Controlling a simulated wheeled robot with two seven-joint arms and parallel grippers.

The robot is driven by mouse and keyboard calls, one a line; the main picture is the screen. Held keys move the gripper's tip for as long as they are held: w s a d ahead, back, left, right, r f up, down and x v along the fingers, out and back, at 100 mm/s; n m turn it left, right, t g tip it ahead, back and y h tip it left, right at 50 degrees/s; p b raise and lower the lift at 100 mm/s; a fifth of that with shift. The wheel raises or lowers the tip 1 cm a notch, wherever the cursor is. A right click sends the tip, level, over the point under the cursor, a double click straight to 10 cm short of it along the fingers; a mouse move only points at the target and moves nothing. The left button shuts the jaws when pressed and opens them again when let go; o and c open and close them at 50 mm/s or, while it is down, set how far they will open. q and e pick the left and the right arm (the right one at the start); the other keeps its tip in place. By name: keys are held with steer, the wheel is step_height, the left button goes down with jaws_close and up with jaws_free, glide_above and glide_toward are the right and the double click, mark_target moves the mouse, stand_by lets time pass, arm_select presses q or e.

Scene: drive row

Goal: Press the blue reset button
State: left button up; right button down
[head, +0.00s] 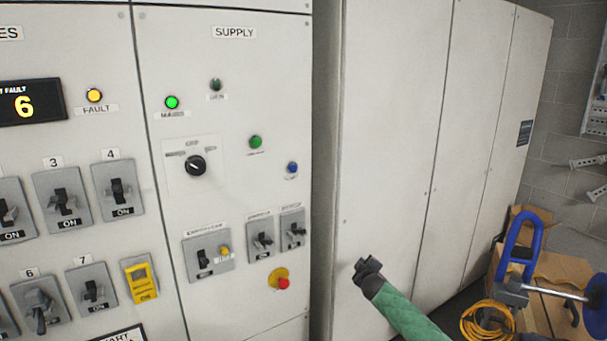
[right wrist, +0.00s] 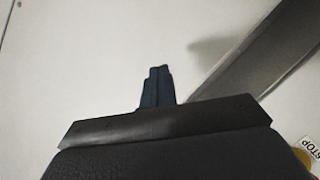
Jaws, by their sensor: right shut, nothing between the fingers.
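The blue button (head: 292,167) is small and round, on the right part of the SUPPLY panel, with a small label under it. A green button (head: 256,142) sits up and left of it. My right gripper (head: 368,266) is shut and empty, below and to the right of the blue button, in front of the plain cabinet doors and apart from the button. In the right wrist view its closed dark fingers (right wrist: 157,86) point at a pale surface. The blue button is not in that view. My left gripper is not in view.
A red emergency stop (head: 283,283) on a yellow disc is low on the SUPPLY panel, below the switches (head: 291,229). A rotary knob (head: 195,166) is to the left.

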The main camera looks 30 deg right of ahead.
step_height(320, 180, up, 37)
steer(key=w+d+n+t+y, duration=0.1)
steer(key=n+t+y, duration=0.3)
steer(key=n+t, duration=0.45)
steer(key=s+a+r+n+y, duration=0.3)
steer(key=a+r+n+y, duration=0.4)
steer(key=a+n+y, duration=0.3)
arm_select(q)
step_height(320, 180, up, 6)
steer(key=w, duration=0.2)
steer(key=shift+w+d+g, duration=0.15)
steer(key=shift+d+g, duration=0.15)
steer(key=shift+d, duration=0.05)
arm_select(e)
steer(key=s+a+f+n+g+y, duration=0.2)
steer(key=a+f+g+y, duration=0.3)
steer(key=a+f+g, duration=0.1)
steer(key=shift+s+a+n+g, duration=0.2)
steer(key=shift+s+n+g, duration=0.15)
steer(key=shift+g, duration=0.4)
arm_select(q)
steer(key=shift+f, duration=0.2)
arm_select(e)
steer(key=shift+w+r, duration=0.1)
steer(key=shift+w, duration=0.05)
